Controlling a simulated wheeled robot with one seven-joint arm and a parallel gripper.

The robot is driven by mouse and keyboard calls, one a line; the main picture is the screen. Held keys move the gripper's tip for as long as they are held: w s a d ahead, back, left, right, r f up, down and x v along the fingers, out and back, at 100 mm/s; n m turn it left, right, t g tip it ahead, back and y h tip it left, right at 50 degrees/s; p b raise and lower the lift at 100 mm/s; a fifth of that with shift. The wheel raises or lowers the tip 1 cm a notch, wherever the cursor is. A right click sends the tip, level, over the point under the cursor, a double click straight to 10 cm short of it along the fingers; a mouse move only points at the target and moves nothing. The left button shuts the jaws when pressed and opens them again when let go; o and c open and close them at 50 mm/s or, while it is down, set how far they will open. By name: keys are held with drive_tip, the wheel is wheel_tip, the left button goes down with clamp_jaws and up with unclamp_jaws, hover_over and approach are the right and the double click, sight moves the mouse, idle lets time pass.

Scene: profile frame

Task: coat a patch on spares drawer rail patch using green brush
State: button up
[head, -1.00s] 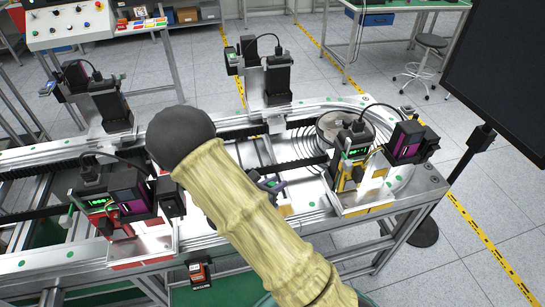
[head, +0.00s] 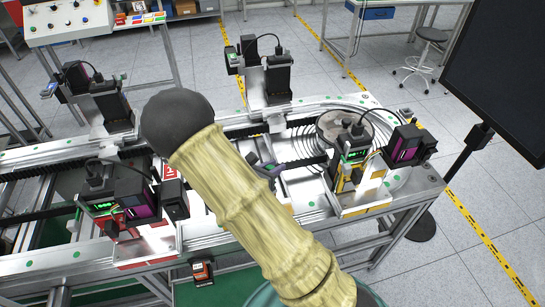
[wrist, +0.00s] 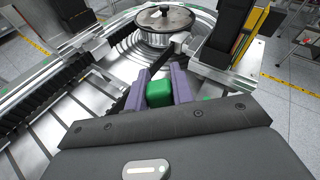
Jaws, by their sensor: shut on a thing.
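My gripper (wrist: 160,74) shows in the wrist view with two purple fingers, one on each side of a green block-like piece, which I take to be the green brush (wrist: 160,94). The fingers are shut on it. Its lower part and any bristles are hidden. I cannot make out the spares drawer rail patch in either view.
The conveyor frame (head: 60,262) carries several dark camera-like units, including one on a yellow bracket (head: 352,160). A round disc (wrist: 166,18) stands ahead of the gripper. A dark screen (head: 505,75) stands at right. Tiled floor (head: 480,180) lies open beyond.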

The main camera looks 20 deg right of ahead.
wheel_tip(320, 180, up, 2)
drive_tip(key=shift+p, duration=0.5)
drive_tip(key=shift+w+r, duration=0.15)
drive_tip(key=shift+r, duration=0.1)
drive_tip(key=shift+s, duration=0.25)
drive_tip(key=shift+w, duration=0.1)
drive_tip(key=shift+d, duration=0.1)
drive_tip(key=shift+f, duration=0.1)
